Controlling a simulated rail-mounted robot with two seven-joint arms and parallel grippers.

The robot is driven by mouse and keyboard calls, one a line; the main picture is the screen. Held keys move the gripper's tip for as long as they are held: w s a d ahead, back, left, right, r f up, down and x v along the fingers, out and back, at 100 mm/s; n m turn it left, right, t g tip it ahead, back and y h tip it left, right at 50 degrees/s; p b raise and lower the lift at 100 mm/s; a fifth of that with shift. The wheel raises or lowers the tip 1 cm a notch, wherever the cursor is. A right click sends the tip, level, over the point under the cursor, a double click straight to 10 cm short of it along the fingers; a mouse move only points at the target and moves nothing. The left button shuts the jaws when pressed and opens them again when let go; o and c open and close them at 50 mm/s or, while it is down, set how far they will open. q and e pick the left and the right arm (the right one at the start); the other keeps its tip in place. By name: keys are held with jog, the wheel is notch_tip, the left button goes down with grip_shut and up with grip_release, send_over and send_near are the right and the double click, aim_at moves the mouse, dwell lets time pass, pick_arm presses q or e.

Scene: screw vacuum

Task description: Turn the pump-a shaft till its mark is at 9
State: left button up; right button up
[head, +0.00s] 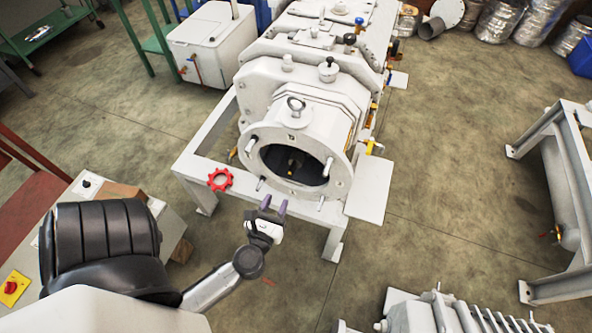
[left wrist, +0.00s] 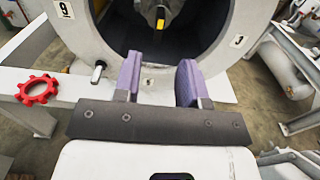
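The pump (head: 292,165) has a round white flange with a dark opening facing me. The shaft end sits deep inside the opening, with a yellow mark (left wrist: 160,26) on it in the left wrist view. My left gripper (head: 273,205), with purple fingers, is open and empty in front of the opening's lower edge (left wrist: 159,80). The shaft lies beyond the finger gap. My right gripper is not in view.
A red toothed knob (head: 220,179) sits on the white frame left of the flange; it shows in the left wrist view (left wrist: 37,89). Studs (left wrist: 98,71) stick out of the flange. A grey frame (head: 560,180) stands at right, with open floor between.

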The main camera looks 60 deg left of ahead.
aim_at(290, 172)
pick_arm(q)
jog(key=x, duration=1.1)
jog(key=shift+w+a, duration=0.15)
jog(key=shift+w, duration=0.1)
grip_shut()
